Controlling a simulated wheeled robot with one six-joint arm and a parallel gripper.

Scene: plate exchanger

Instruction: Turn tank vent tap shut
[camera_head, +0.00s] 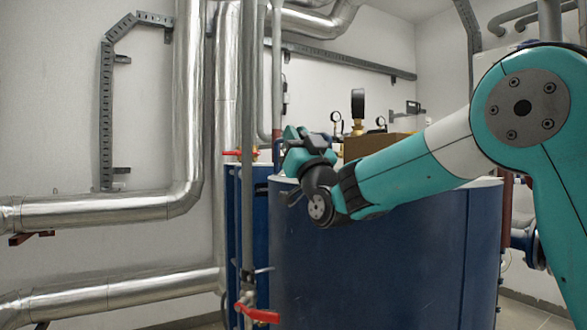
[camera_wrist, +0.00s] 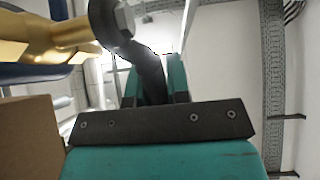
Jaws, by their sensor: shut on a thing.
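In the wrist view, a black lever (camera_wrist: 148,68) runs between the two teal fingers of my gripper (camera_wrist: 154,80), which is shut on it. The lever joins a brass tap body (camera_wrist: 45,40) at the upper left, with a bolt head at the joint. In the head view my gripper (camera_head: 296,146) is above the left part of the blue tank (camera_head: 370,255). The gripped lever cannot be made out there, behind my gripper and wrist. An upright black handle (camera_head: 358,103) on a brass fitting (camera_head: 357,128) stands further right, apart from my gripper.
A brown box (camera_head: 374,145) stands on the tank top right of my gripper; a brown box side also shows in the wrist view (camera_wrist: 30,140). Small gauges (camera_head: 336,118) stand behind. A vertical pipe (camera_head: 248,200) with red levers (camera_head: 262,315) is at the left.

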